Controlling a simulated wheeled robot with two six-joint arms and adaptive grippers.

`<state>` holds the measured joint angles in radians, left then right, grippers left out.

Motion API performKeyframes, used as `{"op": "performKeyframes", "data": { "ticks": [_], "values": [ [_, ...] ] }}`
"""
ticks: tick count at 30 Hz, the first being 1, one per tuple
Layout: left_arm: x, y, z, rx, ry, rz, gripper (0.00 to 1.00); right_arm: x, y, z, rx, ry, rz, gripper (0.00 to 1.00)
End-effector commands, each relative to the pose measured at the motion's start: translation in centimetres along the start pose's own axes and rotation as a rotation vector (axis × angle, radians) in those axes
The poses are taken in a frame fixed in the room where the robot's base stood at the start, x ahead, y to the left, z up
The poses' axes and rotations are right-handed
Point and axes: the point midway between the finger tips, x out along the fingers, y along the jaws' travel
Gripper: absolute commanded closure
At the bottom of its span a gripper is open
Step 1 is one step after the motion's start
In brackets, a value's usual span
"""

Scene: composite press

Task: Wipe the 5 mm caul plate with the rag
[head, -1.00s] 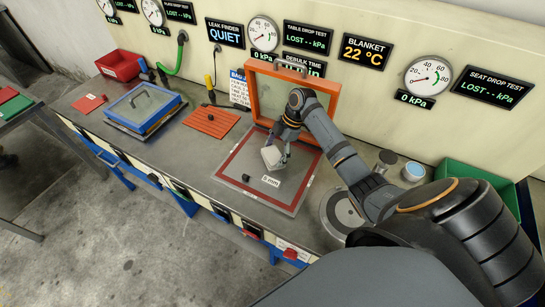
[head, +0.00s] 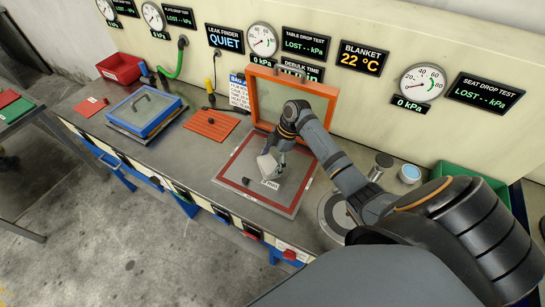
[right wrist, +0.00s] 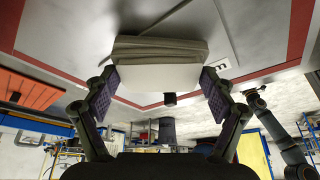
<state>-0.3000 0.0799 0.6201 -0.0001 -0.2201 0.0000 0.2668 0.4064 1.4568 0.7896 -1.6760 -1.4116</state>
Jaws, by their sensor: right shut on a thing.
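The caul plate (head: 243,163) is a flat grey sheet inside a red border on the bench, with a "5 mm" label (head: 270,184) near its front edge. My right gripper (head: 269,153) is over the plate, shut on a folded off-white rag (head: 266,165). In the right wrist view the rag (right wrist: 160,65) sits between both fingers, low over the plate; whether it touches is hard to tell. A dark arm, seemingly my left, shows at the right of that view; its gripper (right wrist: 255,98) is too small to read.
An orange-framed lid (head: 330,105) stands open behind the plate. A small black knob (head: 246,180) is at the plate's left front. An orange ribbed mat (head: 210,124) and blue-framed box (head: 143,108) lie left; a round grey disc (head: 338,212) lies right.

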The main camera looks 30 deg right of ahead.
Motion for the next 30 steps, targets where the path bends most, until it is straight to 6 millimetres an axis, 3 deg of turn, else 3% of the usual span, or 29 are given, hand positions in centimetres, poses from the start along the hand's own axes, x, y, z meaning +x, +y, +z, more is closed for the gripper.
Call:
{"op": "performKeyframes", "data": {
  "ticks": [19,30],
  "values": [
    [-2.6,-0.2,-0.2,0.0,0.0,0.0,0.6,1.2,-2.8,-2.9,0.002,0.002,-0.007,0.51],
    [-3.1,-0.2,-0.3,0.0,0.0,0.0,0.6,0.8,-2.7,-3.1,0.001,0.001,-0.003,0.51]
  ]
}}
